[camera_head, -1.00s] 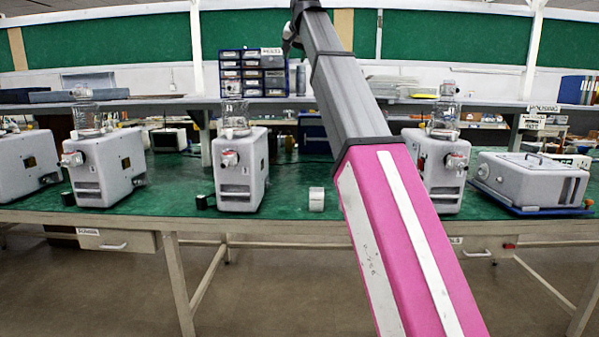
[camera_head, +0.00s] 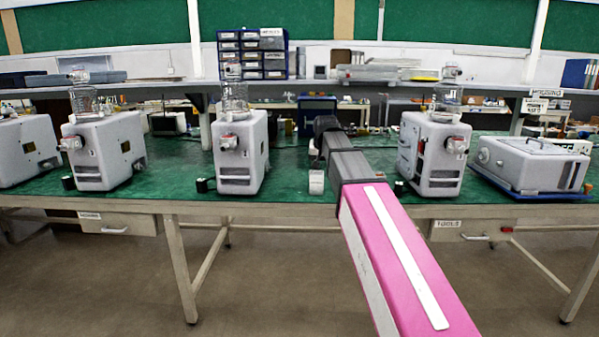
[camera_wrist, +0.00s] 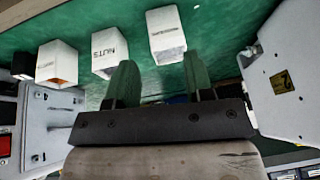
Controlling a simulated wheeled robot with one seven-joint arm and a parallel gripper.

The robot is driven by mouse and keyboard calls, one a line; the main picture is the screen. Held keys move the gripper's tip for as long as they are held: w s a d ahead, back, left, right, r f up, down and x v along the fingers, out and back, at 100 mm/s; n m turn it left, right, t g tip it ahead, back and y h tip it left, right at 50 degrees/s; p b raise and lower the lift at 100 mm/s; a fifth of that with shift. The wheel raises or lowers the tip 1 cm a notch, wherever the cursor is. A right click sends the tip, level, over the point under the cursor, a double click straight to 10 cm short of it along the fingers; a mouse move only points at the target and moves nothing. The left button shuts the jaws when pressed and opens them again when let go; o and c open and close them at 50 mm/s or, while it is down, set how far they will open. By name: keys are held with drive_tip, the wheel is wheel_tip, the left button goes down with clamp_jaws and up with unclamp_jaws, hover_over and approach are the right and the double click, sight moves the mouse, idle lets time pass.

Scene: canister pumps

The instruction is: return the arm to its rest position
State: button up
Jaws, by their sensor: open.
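My arm, grey at the far part and magenta with a white stripe nearer, reaches forward over the green bench (camera_head: 290,170) in the head view. My gripper is hidden behind the arm there. In the wrist view my gripper (camera_wrist: 160,84) has its two dark fingers apart with nothing between them. Beyond the fingers are the green bench surface and several white open boxes, one marked NUTS (camera_wrist: 110,58). Grey housings stand on both sides, the right one (camera_wrist: 288,75) with a yellow warning mark.
Grey canister pumps stand along the bench: one (camera_head: 105,150) at left, one (camera_head: 241,155) left of my arm, one (camera_head: 433,155) just right of it. A housing (camera_head: 530,165) lies on a blue tray at right. A small white box (camera_head: 316,182) stands beside my arm.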

drive_tip(key=s+d+f+g, duration=0.1)
drive_tip(key=s+d+f, duration=0.2)
drive_tip(key=s+f, duration=0.6)
drive_tip(key=s+d+f+g, duration=0.2)
drive_tip(key=s+d+f, duration=0.2)
drive_tip(key=s+f, duration=0.5)
drive_tip(key=s+d+f+n+g, duration=0.1)
drive_tip(key=s+d+f, duration=0.3)
drive_tip(key=f, duration=1.6)
drive_tip(key=s, duration=0.4)
drive_tip(key=shift+s+g+h, duration=0.3)
drive_tip(key=shift+s+g, duration=0.1)
